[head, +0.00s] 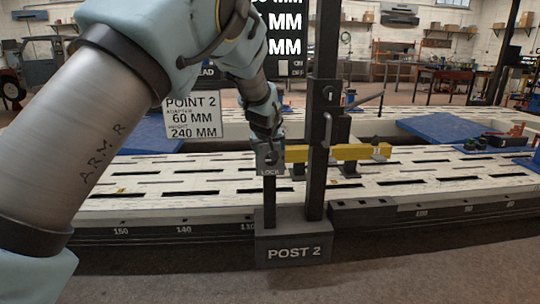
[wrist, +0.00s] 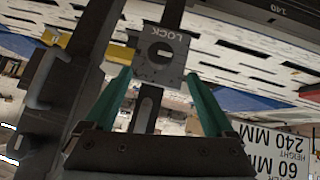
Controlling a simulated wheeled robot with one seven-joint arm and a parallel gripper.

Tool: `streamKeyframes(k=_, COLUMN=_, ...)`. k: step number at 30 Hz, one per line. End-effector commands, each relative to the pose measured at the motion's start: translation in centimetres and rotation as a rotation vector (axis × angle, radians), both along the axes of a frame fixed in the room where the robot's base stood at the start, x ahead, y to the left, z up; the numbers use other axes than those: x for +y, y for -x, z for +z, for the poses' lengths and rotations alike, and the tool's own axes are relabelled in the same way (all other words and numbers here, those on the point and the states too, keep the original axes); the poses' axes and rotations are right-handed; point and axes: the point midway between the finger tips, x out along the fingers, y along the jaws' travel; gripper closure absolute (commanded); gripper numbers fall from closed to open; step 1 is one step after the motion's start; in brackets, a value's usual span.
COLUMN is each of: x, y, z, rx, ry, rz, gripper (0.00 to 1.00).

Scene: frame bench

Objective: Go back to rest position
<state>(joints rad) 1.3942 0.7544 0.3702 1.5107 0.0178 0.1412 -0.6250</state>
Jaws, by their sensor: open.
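My gripper (head: 269,146) is at the upper part of the post marked POST 2 (head: 294,252), just above a grey plate marked LOCK (head: 270,172). In the wrist view the two teal fingers of my gripper (wrist: 157,78) are spread apart. The LOCK plate (wrist: 146,70), with its round hole, lies between or just beyond the fingertips. I cannot tell whether the fingers touch it. Nothing is held. My arm reaches in from the left and hides part of the bench behind it.
The slotted white bench (head: 430,180) spreads behind. A sign reading POINT 2, 60 MM, 240 MM (head: 193,116) stands left of the gripper. Blue ramps (head: 440,132) lie farther back.

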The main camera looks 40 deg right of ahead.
Motion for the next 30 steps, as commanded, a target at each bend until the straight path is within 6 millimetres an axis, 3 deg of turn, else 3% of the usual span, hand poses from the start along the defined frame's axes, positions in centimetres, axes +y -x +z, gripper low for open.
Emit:
streamKeyframes(k=6, x=0.9, y=0.8, z=1.1, rx=0.0, ry=0.001, rz=-0.001, gripper=0.11)
streamKeyframes(k=24, x=1.1, y=0.6, z=1.1, rx=0.002, ry=-0.002, rz=0.004, gripper=0.11)
streamKeyframes(k=28, x=3.8, y=-1.7, z=1.0, rx=0.015, ry=-0.021, rz=0.04, gripper=0.11)
streamKeyframes(k=30, x=6.8, y=-3.8, z=0.8, rx=0.031, ry=-0.047, rz=0.077, gripper=0.11)
